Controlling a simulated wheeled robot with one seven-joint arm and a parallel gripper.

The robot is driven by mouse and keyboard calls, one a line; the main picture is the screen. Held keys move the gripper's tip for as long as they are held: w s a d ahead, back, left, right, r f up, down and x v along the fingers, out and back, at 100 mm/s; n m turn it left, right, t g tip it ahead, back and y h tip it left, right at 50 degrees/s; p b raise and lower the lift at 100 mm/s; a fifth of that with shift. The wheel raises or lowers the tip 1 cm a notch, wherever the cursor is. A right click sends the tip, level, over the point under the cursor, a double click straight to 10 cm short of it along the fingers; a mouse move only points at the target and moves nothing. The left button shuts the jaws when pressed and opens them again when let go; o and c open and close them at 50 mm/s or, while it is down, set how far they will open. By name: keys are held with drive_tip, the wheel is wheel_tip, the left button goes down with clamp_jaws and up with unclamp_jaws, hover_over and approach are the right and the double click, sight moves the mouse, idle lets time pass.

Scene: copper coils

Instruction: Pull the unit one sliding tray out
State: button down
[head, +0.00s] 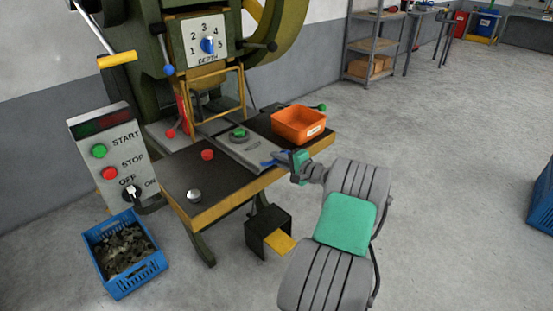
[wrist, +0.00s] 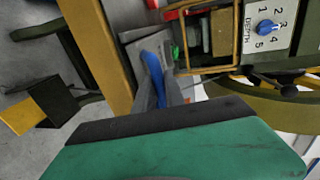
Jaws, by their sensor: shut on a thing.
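The sliding tray (head: 252,154) is a grey flat strip running from the press opening across the dark table top to its front edge. A green round piece (head: 239,133) sits on or over its far part. A blue handle (head: 267,164) is at the tray's near end; it also shows in the wrist view (wrist: 152,70). My gripper (head: 275,162) is at the table's front edge, shut on the blue handle. In the wrist view its grey fingers (wrist: 157,92) are on either side of the handle, and my green gripper body hides the handle's near end.
An orange bin (head: 299,123) stands on the table, right of the tray. A red button (head: 207,154) and a silver knob (head: 194,195) are left of it. A control box (head: 112,155) and a blue crate (head: 125,253) stand further left. Open floor lies to the right.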

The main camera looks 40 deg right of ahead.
drive_tip(key=shift+a, duration=0.1)
drive_tip(key=c, duration=1.4)
unclamp_jaws()
drive_tip(key=v, duration=0.8)
drive_tip(key=shift+p, duration=0.35)
